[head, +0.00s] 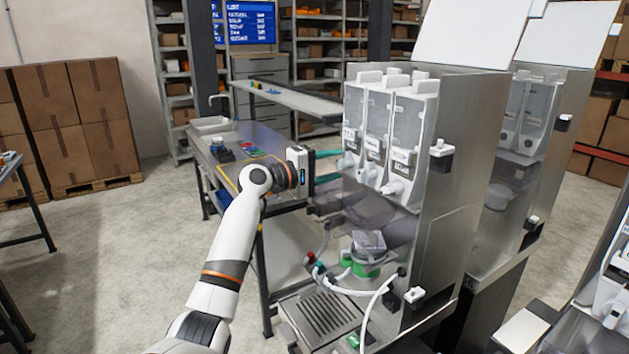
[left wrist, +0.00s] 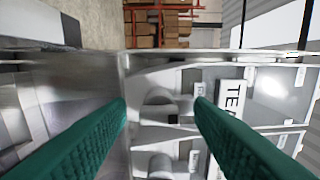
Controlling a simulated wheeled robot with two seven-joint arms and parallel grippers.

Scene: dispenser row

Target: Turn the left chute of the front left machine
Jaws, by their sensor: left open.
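The front left machine (head: 455,150) is a steel cabinet with three clear canisters in a row, each with a white chute low on its front. Its left chute (head: 346,161) is the one farthest left in the head view. My left gripper (head: 338,167) is open, its two teal fingers pointing at that chute from the left. In the left wrist view a white chute (left wrist: 159,108) shows between the fingertips (left wrist: 161,106), beside a label reading "TE". Both fingers look apart from it; contact is hard to tell. My right gripper is not in view.
A drip tray (head: 322,314) sits low at the machine's front, with hoses and a green-based container (head: 366,268) near it. A second machine (head: 530,150) stands behind on the right. A steel workbench (head: 240,140) is at the left back. Open floor lies at left.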

